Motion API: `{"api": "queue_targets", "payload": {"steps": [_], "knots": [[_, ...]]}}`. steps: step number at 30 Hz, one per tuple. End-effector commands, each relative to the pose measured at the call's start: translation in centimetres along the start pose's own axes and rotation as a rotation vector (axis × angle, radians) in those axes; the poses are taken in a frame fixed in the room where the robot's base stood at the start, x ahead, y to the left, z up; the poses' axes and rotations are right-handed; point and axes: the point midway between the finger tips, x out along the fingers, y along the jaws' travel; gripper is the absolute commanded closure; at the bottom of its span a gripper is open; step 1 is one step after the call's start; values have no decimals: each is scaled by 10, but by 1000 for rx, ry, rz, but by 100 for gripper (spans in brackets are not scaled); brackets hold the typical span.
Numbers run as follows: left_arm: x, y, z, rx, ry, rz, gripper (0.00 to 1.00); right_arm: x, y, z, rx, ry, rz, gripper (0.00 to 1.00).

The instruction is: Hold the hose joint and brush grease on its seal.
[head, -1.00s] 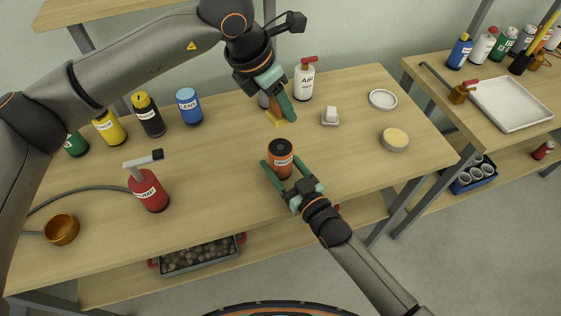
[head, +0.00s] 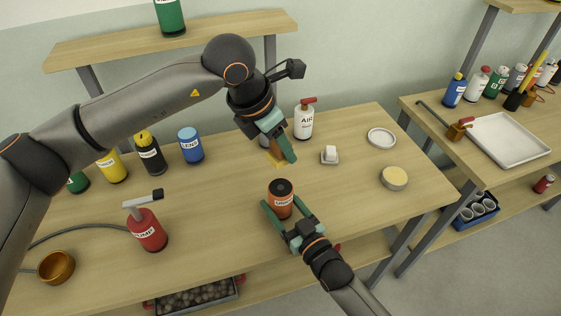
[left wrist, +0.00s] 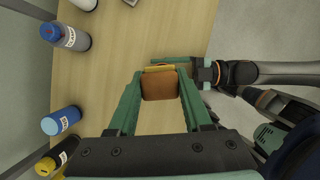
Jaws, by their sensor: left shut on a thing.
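An orange cylinder (head: 280,203) with a dark top and a white label stands upright on the bench; it may be the hose joint. My right gripper (head: 281,200) has its fingers on either side of it; whether they touch it is unclear. My left gripper (head: 281,147) is shut on a brown block with a yellow lower edge, possibly the brush, above the bench behind the cylinder. In the left wrist view this brown block (left wrist: 160,87) sits between both fingers. A round tin (head: 394,178) with pale yellow content, perhaps grease, stands at the right. No seal can be made out.
A red pump bottle (head: 148,230) and a wooden bowl (head: 57,267) stand front left. Blue (head: 190,146), black and yellow bottles line the back left. A white AIR bottle (head: 303,121), a small white dish (head: 330,156) and a white plate (head: 381,138) are behind right.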

Motion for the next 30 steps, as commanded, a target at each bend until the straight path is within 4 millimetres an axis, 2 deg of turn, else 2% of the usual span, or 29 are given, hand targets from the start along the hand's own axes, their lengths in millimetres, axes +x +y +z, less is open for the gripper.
{"api": "queue_targets", "payload": {"steps": [7, 15, 22, 30], "knots": [[1, -1, 2, 0, 0, -1, 95, 0, 0, 0, 0, -1, 0, 92], [21, -7, 24, -1, 0, -1, 95, 0, 0, 0, 0, -1, 0, 92], [30, -6, 20, -1, 1, 0, 95, 0, 0, 1, 0, -1, 0, 92], [53, -7, 11, -1, 2, -1, 95, 0, 0, 0, 0, -1, 0, 92]]}}
